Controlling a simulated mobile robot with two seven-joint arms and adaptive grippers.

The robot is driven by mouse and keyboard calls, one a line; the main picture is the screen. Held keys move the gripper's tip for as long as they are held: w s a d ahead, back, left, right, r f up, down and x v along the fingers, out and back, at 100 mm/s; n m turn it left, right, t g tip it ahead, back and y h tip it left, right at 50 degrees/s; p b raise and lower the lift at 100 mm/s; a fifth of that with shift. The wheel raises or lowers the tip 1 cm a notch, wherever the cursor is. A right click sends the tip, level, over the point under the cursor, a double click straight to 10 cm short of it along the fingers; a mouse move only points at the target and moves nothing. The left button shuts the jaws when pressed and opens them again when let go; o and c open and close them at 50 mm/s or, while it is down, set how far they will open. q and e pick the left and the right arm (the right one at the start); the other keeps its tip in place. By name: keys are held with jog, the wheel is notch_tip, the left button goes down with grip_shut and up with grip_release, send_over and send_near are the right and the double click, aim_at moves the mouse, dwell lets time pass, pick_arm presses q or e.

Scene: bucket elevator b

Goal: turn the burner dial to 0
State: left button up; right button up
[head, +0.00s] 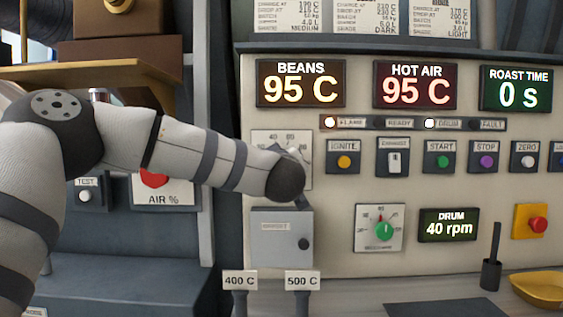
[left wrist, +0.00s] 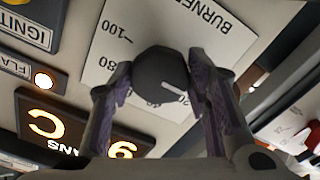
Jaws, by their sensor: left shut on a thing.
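The burner dial is a round dark knob (left wrist: 160,72) with a white pointer line, on a white scale plate (left wrist: 215,40) seen turned over in the left wrist view. The marks 80 and 100 show left of the knob; the line points to the lower right, away from them. The number it points at is hidden. My left gripper (left wrist: 161,76) is shut on the knob, one finger on each side. In the head view my left arm (head: 285,180) covers the knob and most of its plate (head: 265,139). My right gripper is not in view.
The ignite button (head: 343,162) and exhaust switch (head: 393,158) sit right of the dial. Below it is a grey hatch (head: 281,238). The beans display (head: 301,83) reads 95 C. The flame lamp (head: 330,123) is lit.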

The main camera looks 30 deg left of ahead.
pick_arm(q)
jog(key=shift+n, duration=1)
jog(key=o, duration=1.2)
jog(key=shift+c, duration=0.2)
jog(key=v, duration=1.2)
jog(key=shift+f, duration=0.1)
